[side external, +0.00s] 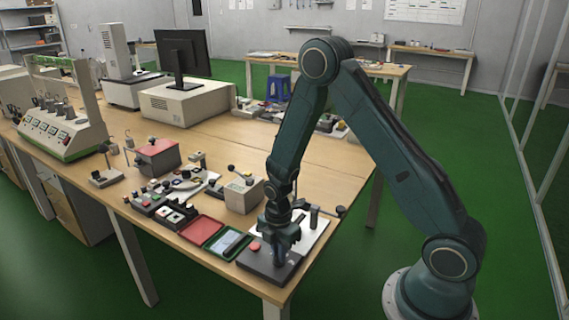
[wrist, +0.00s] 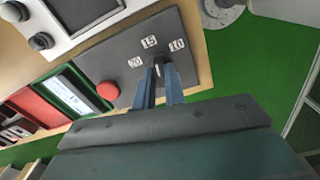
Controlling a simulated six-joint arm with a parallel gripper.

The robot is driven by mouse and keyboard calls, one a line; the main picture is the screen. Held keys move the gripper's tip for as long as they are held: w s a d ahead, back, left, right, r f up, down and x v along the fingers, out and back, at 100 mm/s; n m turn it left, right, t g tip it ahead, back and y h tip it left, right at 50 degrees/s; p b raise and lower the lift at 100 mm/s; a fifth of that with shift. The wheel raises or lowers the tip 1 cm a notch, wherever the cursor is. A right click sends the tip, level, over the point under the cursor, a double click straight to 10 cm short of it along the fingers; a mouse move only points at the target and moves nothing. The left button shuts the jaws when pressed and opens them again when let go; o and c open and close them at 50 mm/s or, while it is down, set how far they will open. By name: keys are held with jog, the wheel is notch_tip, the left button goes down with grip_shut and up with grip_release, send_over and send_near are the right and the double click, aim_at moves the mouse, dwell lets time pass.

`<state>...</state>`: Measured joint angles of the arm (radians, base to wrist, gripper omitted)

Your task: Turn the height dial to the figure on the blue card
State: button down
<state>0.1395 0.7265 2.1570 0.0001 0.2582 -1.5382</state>
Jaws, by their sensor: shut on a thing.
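The height dial (wrist: 158,60) is a small dark knob on a dark grey panel (wrist: 187,72) at the table's front corner; the panel also shows in the side view (side external: 256,262). White labels (wrist: 149,42) around the dial appear to read 20, 15 and 10. My gripper (wrist: 160,68) points down at the panel, its blue fingers shut on the dial and partly hiding it. Which label the dial points to is unclear. A pale blue card (wrist: 72,94) lies in a green tray (wrist: 49,83); its figure is too small to read surely.
A red button (wrist: 108,90) stands on the panel near my fingers. A red tray (side external: 198,231) sits beside the green one. A white plate with upright posts (side external: 313,217) is behind the panel. A beige box (side external: 243,194) and small parts crowd the table to the left.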

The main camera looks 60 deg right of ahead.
jog(key=shift+n, duration=1)
jog(key=c, duration=1.6)
grip_release()
jog(key=shift+r, duration=0.15)
jog(key=shift+r, duration=2.1)
